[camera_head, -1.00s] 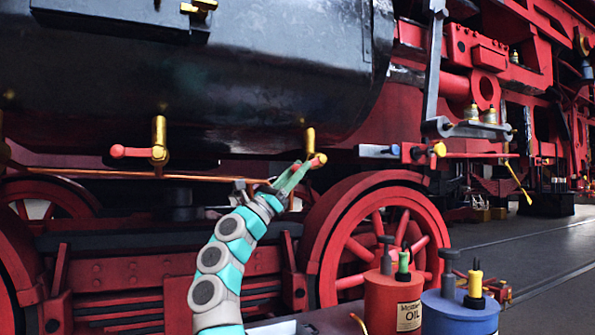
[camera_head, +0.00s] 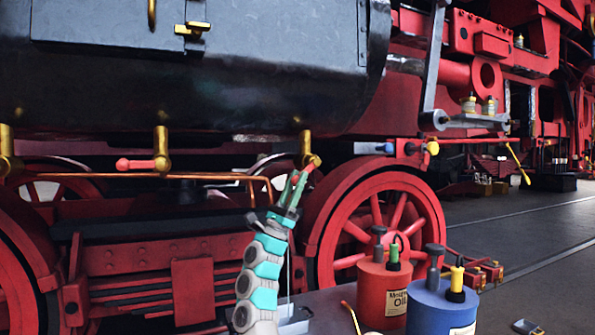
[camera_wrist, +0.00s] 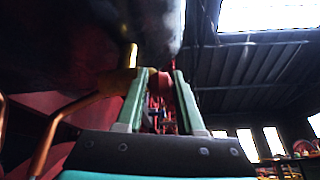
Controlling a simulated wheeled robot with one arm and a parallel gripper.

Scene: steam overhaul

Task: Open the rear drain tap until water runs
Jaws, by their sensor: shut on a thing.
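The right brass drain tap (camera_head: 307,142) hangs under the dark boiler, above the red wheel. Its red handle (camera_head: 311,167) slants down and left from the brass body. My gripper (camera_head: 298,179), with green fingers, is shut on this handle from below. In the wrist view the red handle end (camera_wrist: 158,82) sits between my two fingers (camera_wrist: 158,92), with brass behind it. The fingers hide part of the handle. A thin pale vertical line shows below, beside my arm; I cannot tell whether it is water.
Another brass tap (camera_head: 161,150) with a red handle pointing left is further left. A copper pipe (camera_head: 215,177) runs beneath the boiler. A pale tray (camera_head: 294,322) is low beside my arm. Red (camera_head: 382,290) and blue (camera_head: 432,308) oil cans stand right. Open floor lies further right.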

